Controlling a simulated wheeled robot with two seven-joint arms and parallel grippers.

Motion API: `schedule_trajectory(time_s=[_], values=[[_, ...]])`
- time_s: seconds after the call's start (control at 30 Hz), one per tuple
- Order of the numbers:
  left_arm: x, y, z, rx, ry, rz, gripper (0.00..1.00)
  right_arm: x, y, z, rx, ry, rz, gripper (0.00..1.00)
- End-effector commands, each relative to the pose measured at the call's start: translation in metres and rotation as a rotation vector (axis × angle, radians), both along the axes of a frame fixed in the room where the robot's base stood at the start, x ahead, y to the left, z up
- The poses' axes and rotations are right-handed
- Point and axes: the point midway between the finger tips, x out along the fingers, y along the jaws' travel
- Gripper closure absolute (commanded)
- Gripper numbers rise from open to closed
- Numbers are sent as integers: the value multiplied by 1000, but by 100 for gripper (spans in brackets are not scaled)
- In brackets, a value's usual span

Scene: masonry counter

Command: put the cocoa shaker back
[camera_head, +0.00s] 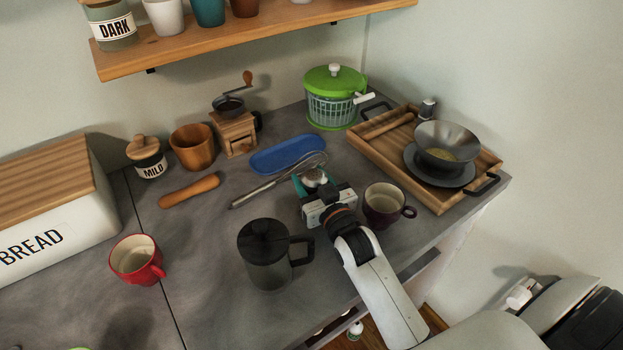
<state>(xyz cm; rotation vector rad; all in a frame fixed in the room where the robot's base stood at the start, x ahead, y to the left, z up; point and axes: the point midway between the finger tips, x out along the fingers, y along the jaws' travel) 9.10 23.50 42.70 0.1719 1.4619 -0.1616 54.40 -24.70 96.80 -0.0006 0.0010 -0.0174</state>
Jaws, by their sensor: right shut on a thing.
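My right gripper (312,182) reaches over the middle of the counter, its arm coming in from the lower right. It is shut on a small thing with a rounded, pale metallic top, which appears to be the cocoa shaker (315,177). The gripper hides most of its body, and I cannot tell whether its base touches the counter. The whisk and the blue tray lie just behind it, and a dark brown mug (384,204) stands close to its right. My left gripper is not in view.
A dark French press (266,252) stands in front of the gripper. A whisk (262,190) and a blue tray (288,154) lie behind. A wooden tray (366,150) holds a bowl (447,145) at right. A red mug (137,259) stands left. A wooden shelf (250,33) overhangs the back.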

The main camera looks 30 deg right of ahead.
Motion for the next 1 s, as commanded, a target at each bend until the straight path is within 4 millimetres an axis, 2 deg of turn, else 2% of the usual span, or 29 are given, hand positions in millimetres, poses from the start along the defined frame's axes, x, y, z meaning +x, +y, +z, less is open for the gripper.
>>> schedule_trajectory(time_s=[0.03, 0.17, 0.5, 0.67, 1.0], values=[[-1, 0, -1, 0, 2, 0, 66, 0, 0, -2, 0, 1, 0, 49], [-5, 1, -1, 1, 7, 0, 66, 0, 0, -1, 0, 1, 0, 28], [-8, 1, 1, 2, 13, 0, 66, 0, 0, 3, 0, -1, 0, 28], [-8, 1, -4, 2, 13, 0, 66, -23, 0, -1, 0, 3, 0, 28], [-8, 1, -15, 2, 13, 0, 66, -95, 2, 0, 1, 3, -1, 28]])
